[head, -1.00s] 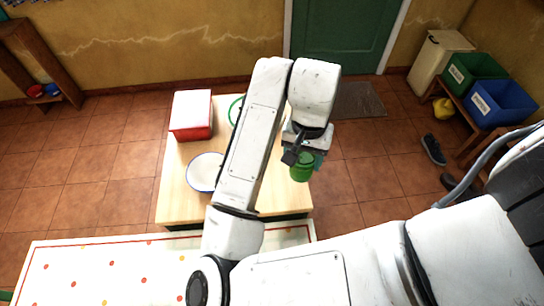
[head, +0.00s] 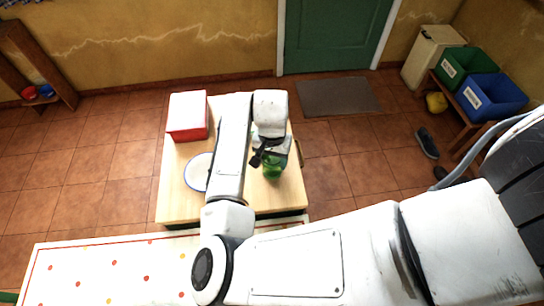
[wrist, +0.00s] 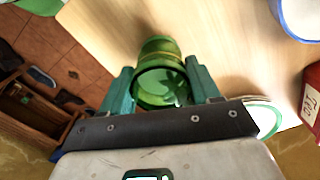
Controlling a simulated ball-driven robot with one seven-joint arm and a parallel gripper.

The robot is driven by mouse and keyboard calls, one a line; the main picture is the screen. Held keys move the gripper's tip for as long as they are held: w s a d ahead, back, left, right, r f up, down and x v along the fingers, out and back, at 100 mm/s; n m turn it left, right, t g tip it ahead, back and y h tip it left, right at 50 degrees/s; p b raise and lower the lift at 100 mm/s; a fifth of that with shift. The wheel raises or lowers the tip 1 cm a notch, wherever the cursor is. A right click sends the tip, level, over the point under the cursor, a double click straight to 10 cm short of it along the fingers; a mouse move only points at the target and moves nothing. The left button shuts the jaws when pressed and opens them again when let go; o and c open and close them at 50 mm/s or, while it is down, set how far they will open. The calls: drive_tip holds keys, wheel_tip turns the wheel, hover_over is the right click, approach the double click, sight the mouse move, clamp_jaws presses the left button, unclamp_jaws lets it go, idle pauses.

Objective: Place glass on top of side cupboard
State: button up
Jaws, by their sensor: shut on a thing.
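My gripper (head: 268,156) is shut on a green glass (head: 272,172). In the wrist view the glass (wrist: 160,85) sits between the two teal fingers, its open rim facing the camera. The glass is over the right part of the side cupboard's pale wooden top (head: 275,198), which also shows in the wrist view (wrist: 222,40). I cannot tell whether the base of the glass touches the wood. My arm hides part of the top's middle.
A red box with a white lid (head: 188,118) and a blue-rimmed white plate (head: 197,171) stand on the top's left side. A green-rimmed plate (wrist: 266,120) shows in the wrist view. A spotted white surface (head: 110,270) lies in front. The top's front right is clear.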

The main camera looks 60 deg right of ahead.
drive_tip(key=shift+f, duration=0.1)
drive_tip(key=o, duration=0.7)
drive_tip(key=shift+f, duration=0.1)
drive_tip(key=o, duration=0.5)
drive_tip(key=shift+c, duration=0.2)
wheel_tip(320, 180, up, 12)
drive_tip(key=b, duration=0.2)
drive_tip(key=s+d+r+n+t+h, duration=0.1)
drive_tip(key=d+r+n+h, duration=0.3)
drive_tip(key=d, duration=0.5)
drive_tip(key=s+a+f+n+y, duration=0.2)
drive_tip(key=s+a+f+n, duration=0.3)
drive_tip(key=a+f, duration=0.3)
drive_tip(key=s+a+f+n+y, duration=0.1)
drive_tip(key=s+a+f+n, duration=0.4)
drive_tip(key=a, duration=0.7)
wheel_tip(320, 180, down, 4)
drive_tip(key=s, duration=0.2)
drive_tip(key=shift+s+a+f+y, duration=0.15)
drive_tip(key=shift+s+a+y, duration=0.1)
drive_tip(key=shift+s+y, duration=0.15)
